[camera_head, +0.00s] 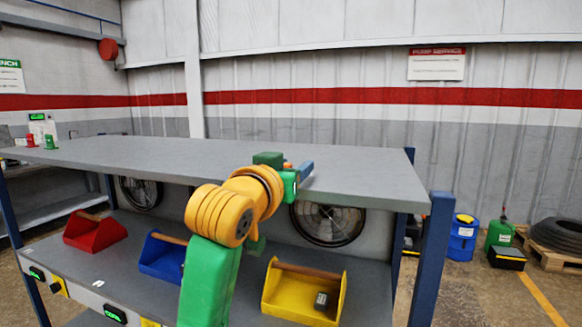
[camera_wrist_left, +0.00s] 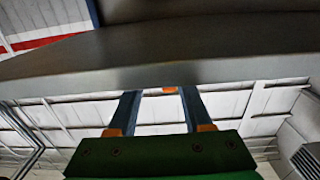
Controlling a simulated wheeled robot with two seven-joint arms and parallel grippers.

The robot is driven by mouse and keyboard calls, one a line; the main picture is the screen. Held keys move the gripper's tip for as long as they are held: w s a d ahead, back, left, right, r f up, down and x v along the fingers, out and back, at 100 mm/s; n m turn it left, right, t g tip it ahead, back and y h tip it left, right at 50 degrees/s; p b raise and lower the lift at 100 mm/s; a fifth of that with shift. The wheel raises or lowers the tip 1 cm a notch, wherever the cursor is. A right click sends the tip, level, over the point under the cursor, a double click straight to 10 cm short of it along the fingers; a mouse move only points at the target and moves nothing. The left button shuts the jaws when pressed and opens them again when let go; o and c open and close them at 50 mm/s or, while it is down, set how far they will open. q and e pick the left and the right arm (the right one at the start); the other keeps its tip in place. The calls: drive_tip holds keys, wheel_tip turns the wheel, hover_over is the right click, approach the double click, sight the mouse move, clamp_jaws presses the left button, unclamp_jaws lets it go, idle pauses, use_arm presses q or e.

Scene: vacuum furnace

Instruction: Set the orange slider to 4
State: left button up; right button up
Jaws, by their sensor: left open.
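My left gripper (camera_head: 305,170) shows in the head view at the near part of the grey tabletop, at the end of my green and yellow arm. In the left wrist view, the left gripper (camera_wrist_left: 159,93) is open, with its two blue-grey fingers apart and nothing clearly held between them. No slider scale or numbers can be read. My arm hides part of the bench. My right gripper is not in view.
The grey tabletop (camera_head: 150,153) is mostly clear. On the lower shelf stand a red bin (camera_head: 95,235), a blue bin (camera_head: 160,262) and a yellow bin (camera_head: 275,290). A blue post (camera_head: 432,260) rises at the right. Small red and green items stand at the tabletop's far left.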

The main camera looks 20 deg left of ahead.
use_arm(q)
drive_tip(key=shift+a, duration=0.2)
drive_tip(key=s+b, duration=0.4)
drive_tip(key=s, duration=0.3)
drive_tip(key=shift+a, duration=0.1)
